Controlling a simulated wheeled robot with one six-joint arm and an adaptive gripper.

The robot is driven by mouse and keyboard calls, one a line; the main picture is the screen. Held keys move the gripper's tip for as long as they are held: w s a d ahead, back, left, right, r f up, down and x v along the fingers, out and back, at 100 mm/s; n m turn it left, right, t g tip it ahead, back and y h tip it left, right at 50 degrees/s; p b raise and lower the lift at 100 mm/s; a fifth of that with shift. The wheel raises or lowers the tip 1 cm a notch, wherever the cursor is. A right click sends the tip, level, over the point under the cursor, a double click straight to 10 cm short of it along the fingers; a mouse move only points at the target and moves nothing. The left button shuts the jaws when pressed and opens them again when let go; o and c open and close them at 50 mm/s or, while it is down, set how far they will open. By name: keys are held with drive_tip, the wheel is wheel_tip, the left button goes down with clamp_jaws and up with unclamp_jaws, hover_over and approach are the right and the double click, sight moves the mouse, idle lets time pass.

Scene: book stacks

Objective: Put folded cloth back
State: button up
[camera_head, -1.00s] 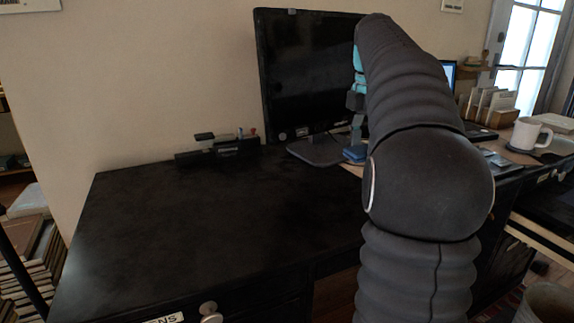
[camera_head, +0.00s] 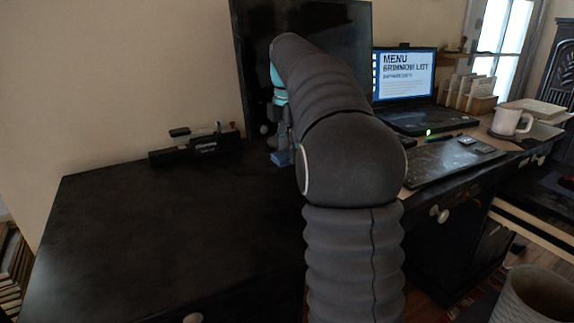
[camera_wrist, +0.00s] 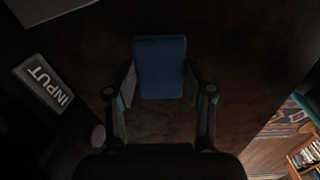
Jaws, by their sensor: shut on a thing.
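The folded cloth (camera_wrist: 160,67) is a small blue rectangle held between the two fingers of my gripper (camera_wrist: 159,82) in the wrist view. In the head view the blue cloth (camera_head: 283,158) shows low under my gripper (camera_head: 282,140), in front of the monitor. My arm hides part of the gripper there. The cloth is over or near the dark desk top (camera_head: 150,230). I cannot tell whether it touches the desk.
The monitor (camera_head: 300,50) stands close behind my gripper, and a black desk organiser (camera_head: 195,148) is to its left. A laptop (camera_head: 405,85), a keyboard (camera_head: 440,165) and a white mug (camera_head: 511,122) are to the right. An INPUT label (camera_wrist: 43,84) shows at the wrist view's left. The desk's left part is clear.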

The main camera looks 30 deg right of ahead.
sight(288, 153)
drive_tip(key=shift+f+b, duration=0.4)
drive_tip(key=shift+f, duration=1.65)
drive_tip(key=o, duration=1)
wheel_tip(288, 153, up, 10)
drive_tip(key=shift+a+f+p, duration=0.1)
drive_tip(key=shift+p, duration=1.05)
drive_tip(key=shift+r, duration=1.1)
